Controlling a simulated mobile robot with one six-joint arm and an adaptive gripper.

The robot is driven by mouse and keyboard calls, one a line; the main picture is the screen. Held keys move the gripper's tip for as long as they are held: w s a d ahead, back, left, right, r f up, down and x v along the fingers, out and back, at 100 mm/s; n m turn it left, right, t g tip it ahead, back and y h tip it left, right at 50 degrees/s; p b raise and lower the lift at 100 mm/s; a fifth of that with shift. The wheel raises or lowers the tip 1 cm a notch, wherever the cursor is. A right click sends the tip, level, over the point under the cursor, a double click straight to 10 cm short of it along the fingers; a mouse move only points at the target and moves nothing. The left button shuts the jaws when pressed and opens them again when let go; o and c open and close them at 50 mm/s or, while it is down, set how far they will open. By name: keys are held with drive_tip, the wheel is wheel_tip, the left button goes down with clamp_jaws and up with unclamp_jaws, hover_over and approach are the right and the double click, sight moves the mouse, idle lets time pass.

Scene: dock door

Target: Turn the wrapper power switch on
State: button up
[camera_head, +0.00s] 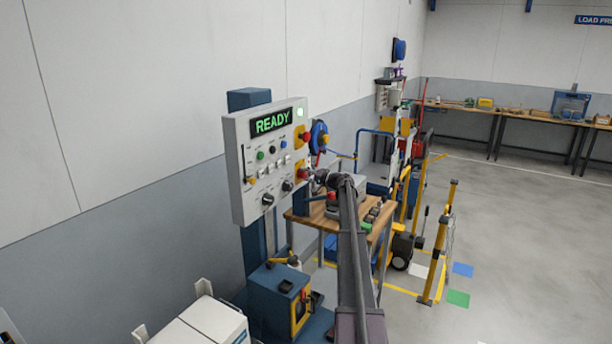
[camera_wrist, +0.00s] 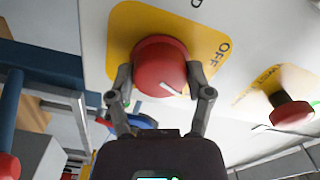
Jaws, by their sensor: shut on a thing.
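The wrapper power switch is a round red knob (camera_wrist: 160,62) on a yellow plate (camera_wrist: 124,30). A white mark on the knob points to the lower right in the wrist view. The letters OFF show on the plate to the right of the knob. My gripper (camera_wrist: 160,82) has one finger on each side of the knob and is shut on it. In the head view, my gripper (camera_head: 313,176) is at the lower right of the control panel (camera_head: 240,135).
A second red knob (camera_wrist: 292,110) on a yellow plate is close to the right in the wrist view. The panel carries several buttons and dials. A wooden table (camera_head: 300,218) with small items stands behind my arm. Open floor lies to the right.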

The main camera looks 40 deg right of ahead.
drive_tip(key=shift+w+d+m, duration=0.1)
drive_tip(key=shift+m, duration=2.1)
drive_tip(key=o, duration=1.1)
drive_tip(key=shift+o, duration=0.2)
drive_tip(key=shift+v, duration=0.75)
drive_tip(key=v, duration=1)
drive_tip(key=shift+s, duration=0.35)
